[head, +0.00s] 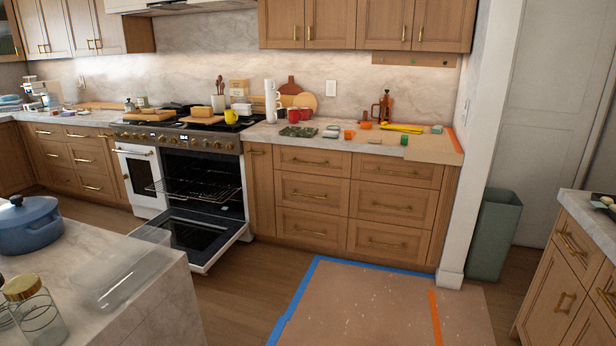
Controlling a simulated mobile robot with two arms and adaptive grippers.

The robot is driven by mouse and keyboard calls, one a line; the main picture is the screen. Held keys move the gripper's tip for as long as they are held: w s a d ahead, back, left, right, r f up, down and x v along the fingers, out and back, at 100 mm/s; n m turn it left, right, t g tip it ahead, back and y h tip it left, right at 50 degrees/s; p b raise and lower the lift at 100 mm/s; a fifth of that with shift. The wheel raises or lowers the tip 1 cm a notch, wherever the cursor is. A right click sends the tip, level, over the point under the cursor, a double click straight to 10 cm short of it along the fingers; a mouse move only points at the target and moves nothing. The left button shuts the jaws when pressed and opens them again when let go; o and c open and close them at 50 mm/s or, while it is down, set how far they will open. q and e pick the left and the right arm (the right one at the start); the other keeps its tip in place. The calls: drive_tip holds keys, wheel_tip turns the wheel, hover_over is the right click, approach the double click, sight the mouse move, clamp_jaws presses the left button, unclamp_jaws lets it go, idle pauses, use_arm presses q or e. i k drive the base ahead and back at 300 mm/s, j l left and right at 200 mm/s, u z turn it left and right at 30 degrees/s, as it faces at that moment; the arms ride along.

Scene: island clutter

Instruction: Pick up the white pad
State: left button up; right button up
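A small pale, flat item (331,132) lies on the back counter (350,145), right of a dark green patterned cloth (298,131). It may be the white pad, but it is too small to tell. A pale beige block (375,141) lies farther right on the same counter. Neither of my grippers shows in the head view.
The oven door (195,235) hangs open into the floor space. The island at lower left holds a blue pot (28,224), a gold-lidded jar (35,312) and a clear container (125,272). A taped brown sheet (365,305) covers floor before the drawers. A bin (494,235) stands right.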

sight(331, 135)
drive_tip(key=i, duration=1.95)
